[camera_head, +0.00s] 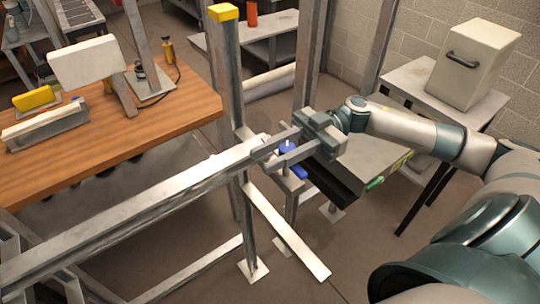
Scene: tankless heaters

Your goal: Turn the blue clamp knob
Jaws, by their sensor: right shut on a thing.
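The blue clamp knob (288,147) is near the middle of the head view, on a clamp at the right end of a long grey metal beam (120,215). A blue bar (298,171) shows just below it. My right gripper (281,148) reaches in from the right. Its two grey fingers point left, one on the far side of the knob and one on the near side, and it is shut on the knob. The near finger hides part of the knob and clamp. My left gripper is not in view.
A wooden workbench (150,125) with a white panel (88,63) stands at left. A steel post with a yellow cap (223,12) rises beside the clamp. A beige box (473,65) stands on a side table at upper right. A dark tray-like part lies below my gripper.

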